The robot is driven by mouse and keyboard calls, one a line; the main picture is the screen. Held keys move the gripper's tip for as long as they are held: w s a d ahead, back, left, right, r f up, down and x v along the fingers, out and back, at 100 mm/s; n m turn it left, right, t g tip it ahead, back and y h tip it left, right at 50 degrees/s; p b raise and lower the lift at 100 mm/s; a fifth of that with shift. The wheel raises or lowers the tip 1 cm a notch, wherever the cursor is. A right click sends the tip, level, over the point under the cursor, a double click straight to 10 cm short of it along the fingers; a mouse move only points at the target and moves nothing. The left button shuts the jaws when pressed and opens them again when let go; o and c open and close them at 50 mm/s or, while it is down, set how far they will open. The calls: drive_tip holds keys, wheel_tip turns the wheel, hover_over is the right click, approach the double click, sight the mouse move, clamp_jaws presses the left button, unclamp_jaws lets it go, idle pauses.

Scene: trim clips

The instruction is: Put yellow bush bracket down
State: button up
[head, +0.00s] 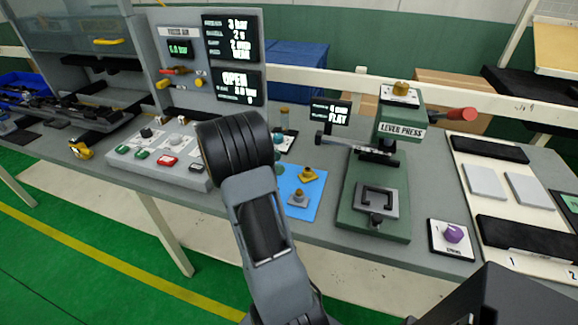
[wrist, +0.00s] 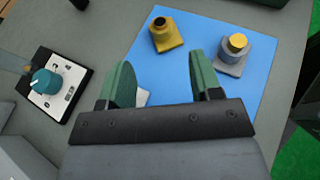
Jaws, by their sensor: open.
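A yellow bracket (head: 308,175) with a dark-topped round boss stands upright on a blue mat (head: 317,207). It also shows in the wrist view (wrist: 169,42). A grey bracket (head: 298,199) with a yellow round top stands beside it on the same mat, and in the wrist view (wrist: 232,58) it is to the right. My gripper (wrist: 160,72) has its green fingers apart with nothing held between them. Both brackets lie beyond the fingertips, apart from them. A pale piece (wrist: 142,97) behind the left finger is mostly hidden. In the head view my arm hides the gripper.
A green lever press (head: 375,215) stands right of the mat. A teal knob (wrist: 46,81) on a panel is left of my gripper. A control box (head: 165,157) with buttons is left of my arm. A purple knob (head: 453,233) and a cream board (head: 505,265) are at the right.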

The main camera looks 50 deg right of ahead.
drive_tip(key=shift+v, duration=1.1)
drive_tip(key=s+a+m+t+y, duration=0.2)
drive_tip(key=a+m+t+y, duration=0.1)
drive_tip(key=a, duration=0.7)
drive_tip(key=s+a+r+m+t+y, duration=0.1)
drive_tip(key=a+t, duration=0.4)
drive_tip(key=a, duration=0.6)
drive_tip(key=s+a+r+m+t+y, duration=0.1)
drive_tip(key=a+m+t+y, duration=0.3)
drive_tip(key=a, duration=0.6)
drive_tip(key=shift+s+a+m+t+y, duration=0.35)
drive_tip(key=shift+s+m+y, duration=0.5)
drive_tip(key=shift+y, duration=0.25)
